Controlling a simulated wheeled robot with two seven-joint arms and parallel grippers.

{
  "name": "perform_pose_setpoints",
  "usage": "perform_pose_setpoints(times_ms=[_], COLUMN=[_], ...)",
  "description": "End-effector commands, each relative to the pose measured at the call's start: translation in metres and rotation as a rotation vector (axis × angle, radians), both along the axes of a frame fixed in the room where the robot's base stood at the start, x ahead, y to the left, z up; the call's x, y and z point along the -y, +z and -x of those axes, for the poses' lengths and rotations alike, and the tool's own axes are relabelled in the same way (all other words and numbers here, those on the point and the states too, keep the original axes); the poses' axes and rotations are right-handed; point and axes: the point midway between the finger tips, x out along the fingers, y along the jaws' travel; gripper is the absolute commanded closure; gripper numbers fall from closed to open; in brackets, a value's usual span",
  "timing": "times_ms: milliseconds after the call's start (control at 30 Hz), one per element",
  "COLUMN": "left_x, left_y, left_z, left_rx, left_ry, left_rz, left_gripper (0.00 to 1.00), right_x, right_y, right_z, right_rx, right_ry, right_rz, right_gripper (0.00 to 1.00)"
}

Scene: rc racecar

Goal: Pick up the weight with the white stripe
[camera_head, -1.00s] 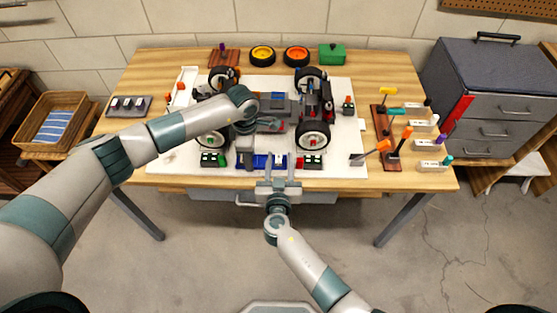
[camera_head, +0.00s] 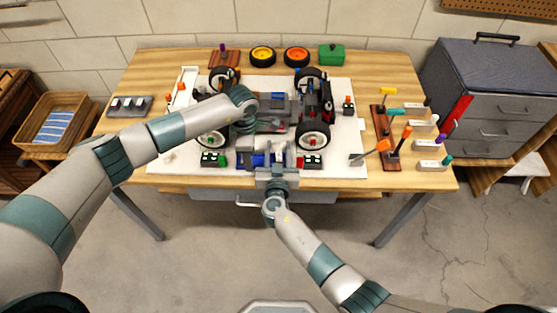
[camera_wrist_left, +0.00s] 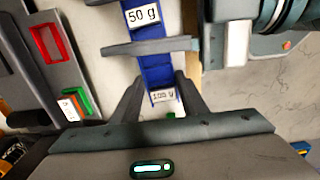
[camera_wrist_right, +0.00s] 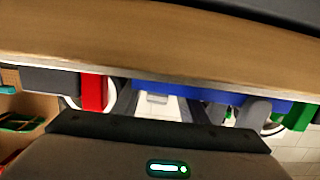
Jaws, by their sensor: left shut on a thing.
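A blue holder (camera_wrist_left: 160,75) with labels "50 g" and "100 g" is at the front of the white mat; it also shows in the head view (camera_head: 257,160). My left gripper (camera_wrist_left: 160,82) reaches down with its fingers shut on the blue holder's sides, near the "100 g" label. My right gripper (camera_head: 279,152) is at the table's front edge, just right of the left one, with its fingers apart. A small pale piece (camera_wrist_right: 158,98) shows between them. I cannot make out a weight with a white stripe for certain.
A model car (camera_head: 275,105) stands on the white mat (camera_head: 345,130). Small dark blocks with green and red flank the blue holder. A grey tray (camera_head: 114,112) with small blocks is at left. A tool rack (camera_head: 391,160) stands at right. Open floor lies in front.

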Motion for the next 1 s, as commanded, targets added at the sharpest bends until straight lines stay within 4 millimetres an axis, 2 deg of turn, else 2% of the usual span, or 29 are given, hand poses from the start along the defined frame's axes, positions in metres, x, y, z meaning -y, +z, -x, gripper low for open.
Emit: perform_pose_setpoints(times_ms=[33,367,467,533,567,1000], left_x=[0.0016,0.0017,0.0016,0.0016,0.0015,0.0015], left_y=[-0.0011,-0.0015,-0.0015,-0.0015,-0.0015,-0.0012], left_z=[0.0021,0.0025,0.0025,0.0023,0.0023,0.0011], left_rx=[-0.005,-0.006,-0.006,-0.005,-0.005,-0.002], left_ry=[-0.005,-0.006,-0.006,-0.006,-0.006,-0.004], left_rz=[0.001,0.001,0.001,0.001,0.001,0.002], left_gripper=[0.82,0.82,0.82,0.82,0.82,0.83], right_x=[0.0047,0.0059,0.0061,0.0059,0.0058,0.0040], right_y=[-0.0111,-0.0134,-0.0139,-0.0143,-0.0144,-0.0128], right_z=[0.0035,0.0048,0.0052,0.0055,0.0057,0.0059], right_rx=[-0.017,-0.021,-0.021,-0.022,-0.022,-0.022], right_ry=[-0.003,-0.004,-0.005,-0.004,-0.004,-0.001], right_rz=[0.005,0.007,0.007,0.007,0.007,0.006], right_gripper=[0.61,0.61,0.80,0.97,1.00,1.00])
